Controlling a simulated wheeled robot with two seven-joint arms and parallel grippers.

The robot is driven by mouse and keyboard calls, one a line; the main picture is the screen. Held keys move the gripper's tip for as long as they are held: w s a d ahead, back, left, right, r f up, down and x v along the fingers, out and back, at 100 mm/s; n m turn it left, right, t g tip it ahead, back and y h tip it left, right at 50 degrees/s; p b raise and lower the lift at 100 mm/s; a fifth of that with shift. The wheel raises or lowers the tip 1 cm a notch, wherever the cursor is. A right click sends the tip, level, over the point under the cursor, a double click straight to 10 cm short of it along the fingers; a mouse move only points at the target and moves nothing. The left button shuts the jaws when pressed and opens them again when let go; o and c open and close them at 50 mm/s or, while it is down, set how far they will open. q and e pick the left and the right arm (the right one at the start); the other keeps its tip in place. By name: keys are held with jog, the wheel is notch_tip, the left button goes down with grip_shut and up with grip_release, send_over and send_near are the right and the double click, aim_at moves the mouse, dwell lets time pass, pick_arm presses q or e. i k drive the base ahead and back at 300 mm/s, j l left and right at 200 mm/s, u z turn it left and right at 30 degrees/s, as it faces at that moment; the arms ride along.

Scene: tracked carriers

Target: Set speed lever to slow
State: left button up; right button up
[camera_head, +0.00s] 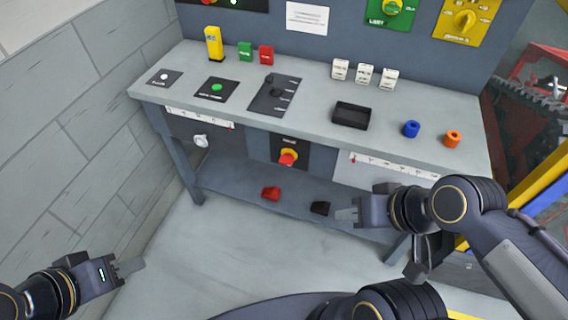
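A dark panel (261,105) with a black lever (273,87) lies on the workbench top, left of its middle. Pale marks run along the panel's right side, too small to read, so I cannot tell which is slow. The lever's knob seems to be toward the panel's upper left part. My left gripper (130,266) is low at the left over the floor, far from the lever. My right gripper (346,215) is in front of the bench, below its top and right of the lever. Both look empty; their finger gaps are not clear.
The workbench (318,104) also holds a green-button panel (216,89), a yellow block (214,43), white blocks (364,74), a black tray (351,116), and blue (411,129) and orange (452,139) rings. A red knob (288,158) sticks out of its front.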

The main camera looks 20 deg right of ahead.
aim_at(269, 79)
jog(key=i+j+z, duration=0.4)
jog(key=j, duration=0.3)
jog(key=i+j+z, duration=0.2)
jog(key=j, duration=0.2)
jog(key=i, duration=0.05)
